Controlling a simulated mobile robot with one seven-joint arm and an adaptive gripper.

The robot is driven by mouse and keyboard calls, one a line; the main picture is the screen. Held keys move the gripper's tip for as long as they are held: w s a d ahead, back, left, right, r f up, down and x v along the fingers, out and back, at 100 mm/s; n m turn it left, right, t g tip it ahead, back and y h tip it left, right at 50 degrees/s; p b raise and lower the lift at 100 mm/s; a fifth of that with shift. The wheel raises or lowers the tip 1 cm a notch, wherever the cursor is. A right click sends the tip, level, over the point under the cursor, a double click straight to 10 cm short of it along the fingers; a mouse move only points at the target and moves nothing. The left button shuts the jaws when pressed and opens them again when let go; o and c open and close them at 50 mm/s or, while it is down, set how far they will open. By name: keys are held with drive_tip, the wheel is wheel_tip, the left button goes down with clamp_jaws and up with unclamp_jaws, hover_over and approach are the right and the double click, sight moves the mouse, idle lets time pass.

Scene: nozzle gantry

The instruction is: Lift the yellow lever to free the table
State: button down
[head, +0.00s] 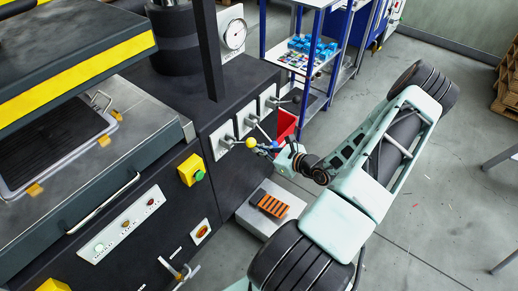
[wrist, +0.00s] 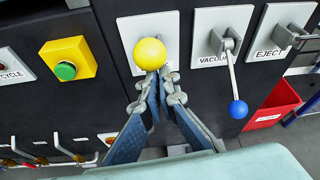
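The yellow ball knob (wrist: 150,53) of the lever stands out from a white plate (wrist: 127,28) on the dark machine front. It also shows in the head view (head: 250,143). My gripper (wrist: 160,84) is right at the knob, with its two fingertips just below it in the wrist view. The fingers slope together toward their tips, with a narrow dark gap between them. The lever's shaft is mostly hidden behind the knob and fingers, so I cannot tell whether they touch or grip it. In the head view my gripper (head: 265,149) reaches the knob from the right.
To the right are the vacuum lever with a blue knob (wrist: 237,109) and the eject lever (wrist: 287,36). A yellow box with a green button (wrist: 68,61) is at left. A red bin (wrist: 272,107) stands at right. Several small handles (wrist: 62,147) stick out lower left.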

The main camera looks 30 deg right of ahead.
drive_tip(key=shift+w+a+r, duration=0.1)
drive_tip(key=shift+w+r, duration=0.2)
drive_tip(key=shift+r, duration=0.2)
wheel_tip(320, 180, down, 5)
drive_tip(key=b, duration=0.4)
drive_tip(key=v, duration=1.1)
drive_tip(key=shift+d+r+b, duration=0.2)
drive_tip(key=shift+d+b, duration=0.1)
drive_tip(key=shift+w+f, duration=0.1)
